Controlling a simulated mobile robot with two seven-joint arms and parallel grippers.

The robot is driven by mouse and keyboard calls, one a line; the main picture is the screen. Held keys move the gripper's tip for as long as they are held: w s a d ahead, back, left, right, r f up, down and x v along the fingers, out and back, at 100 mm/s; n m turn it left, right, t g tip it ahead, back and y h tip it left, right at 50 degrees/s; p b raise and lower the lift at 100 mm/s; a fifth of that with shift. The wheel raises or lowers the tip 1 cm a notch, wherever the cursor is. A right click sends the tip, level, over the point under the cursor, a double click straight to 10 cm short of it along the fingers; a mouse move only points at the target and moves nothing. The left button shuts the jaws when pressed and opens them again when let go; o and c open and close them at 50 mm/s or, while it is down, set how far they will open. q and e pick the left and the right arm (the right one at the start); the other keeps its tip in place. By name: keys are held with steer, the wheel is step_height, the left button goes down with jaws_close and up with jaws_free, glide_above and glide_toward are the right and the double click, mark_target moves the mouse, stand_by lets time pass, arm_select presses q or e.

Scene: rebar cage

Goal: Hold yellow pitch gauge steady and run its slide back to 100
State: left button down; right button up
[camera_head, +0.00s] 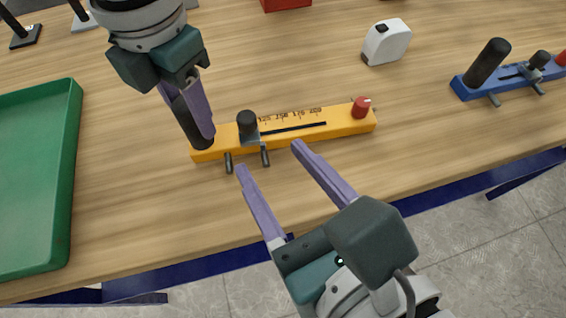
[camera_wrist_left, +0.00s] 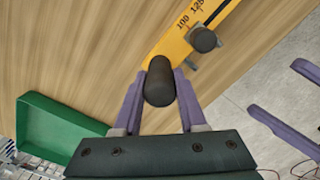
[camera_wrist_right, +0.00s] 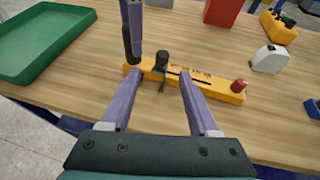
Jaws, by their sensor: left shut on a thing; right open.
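The yellow pitch gauge (camera_head: 350,123) lies flat near the table's front edge. My left gripper (camera_head: 203,130) is shut on its upright black handle (camera_wrist_left: 159,85) at the left end. The slide (camera_head: 247,124), a black knob with metal prongs below, sits just right of the handle, left of the 125 mark. The left wrist view shows the 100 mark beside the slide (camera_wrist_left: 203,40); its exact reading is unclear. My right gripper (camera_head: 270,158) is open and empty in front of the gauge, its fingertips close to the prongs. A red knob (camera_head: 361,107) stands at the right end.
A green tray (camera_head: 68,150) is at the left. A white tape measure (camera_head: 386,42) stands behind the gauge. A blue gauge (camera_head: 510,78) lies at the right, and a red box (camera_head: 286,4) is at the back. Bare tabletop surrounds the yellow gauge.

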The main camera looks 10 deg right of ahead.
steer(key=shift+s+d+r, duration=0.1)
steer(key=shift+s+r, duration=0.05)
steer(key=shift+s, duration=0.15)
arm_select(q)
steer(key=shift+c, duration=1.9)
jaws_free()
